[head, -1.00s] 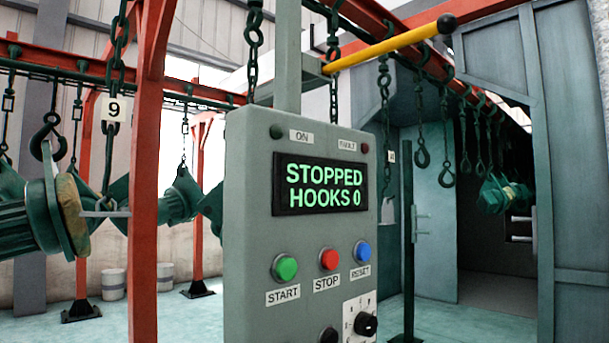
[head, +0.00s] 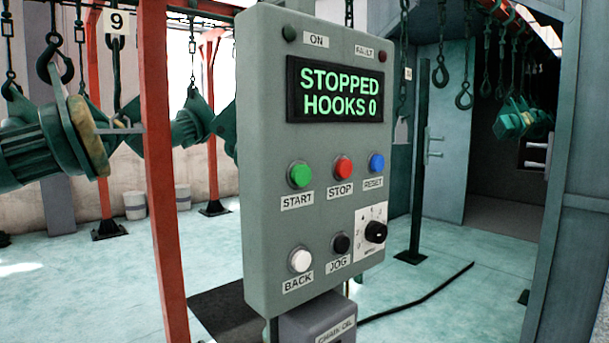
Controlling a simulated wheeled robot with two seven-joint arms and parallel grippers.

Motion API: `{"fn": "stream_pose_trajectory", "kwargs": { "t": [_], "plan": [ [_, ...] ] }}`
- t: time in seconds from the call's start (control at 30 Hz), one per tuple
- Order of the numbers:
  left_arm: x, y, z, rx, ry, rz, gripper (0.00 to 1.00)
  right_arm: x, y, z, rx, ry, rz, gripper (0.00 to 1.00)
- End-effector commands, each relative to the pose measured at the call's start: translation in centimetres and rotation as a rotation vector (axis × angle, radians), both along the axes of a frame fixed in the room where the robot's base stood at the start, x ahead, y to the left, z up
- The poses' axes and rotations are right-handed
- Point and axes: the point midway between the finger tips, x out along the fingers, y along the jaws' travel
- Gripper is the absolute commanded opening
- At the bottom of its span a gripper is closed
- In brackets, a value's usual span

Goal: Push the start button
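The green start button (head: 300,175) is on the grey control panel (head: 262,215) in the middle of the head view, above a label reading START. To its right are the red stop button (head: 343,168) and the blue reset button (head: 376,164). The panel's display (head: 336,90) reads STOPPED, HOOKS 0 in green letters. Neither of my grippers is in view.
Below are a white BACK button (head: 300,260), a black JOG button (head: 341,243) and a black rotary knob (head: 376,232). A red post (head: 165,200) stands left of the panel. Green machine parts (head: 45,150) hang from hooks at left. A black cable (head: 425,297) lies on the floor.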

Motion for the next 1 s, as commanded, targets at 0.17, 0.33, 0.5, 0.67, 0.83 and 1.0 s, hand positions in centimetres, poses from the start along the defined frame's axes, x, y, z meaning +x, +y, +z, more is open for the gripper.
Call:
{"fn": "stream_pose_trajectory", "kwargs": {
  "t": [0.17, 0.33, 0.5, 0.67, 0.83, 1.0],
  "plan": [
    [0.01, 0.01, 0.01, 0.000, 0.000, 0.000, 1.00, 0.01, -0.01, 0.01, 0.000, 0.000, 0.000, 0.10],
    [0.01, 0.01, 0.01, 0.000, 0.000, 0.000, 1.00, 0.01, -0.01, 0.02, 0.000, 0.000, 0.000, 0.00],
    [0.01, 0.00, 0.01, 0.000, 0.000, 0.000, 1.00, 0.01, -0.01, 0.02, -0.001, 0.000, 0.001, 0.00],
    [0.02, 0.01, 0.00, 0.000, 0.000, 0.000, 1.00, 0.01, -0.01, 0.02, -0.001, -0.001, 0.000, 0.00],
    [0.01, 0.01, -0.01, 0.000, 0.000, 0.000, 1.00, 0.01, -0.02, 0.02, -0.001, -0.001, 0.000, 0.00],
    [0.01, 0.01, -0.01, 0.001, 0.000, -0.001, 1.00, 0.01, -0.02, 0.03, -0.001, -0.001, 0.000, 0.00]
  ]
}}
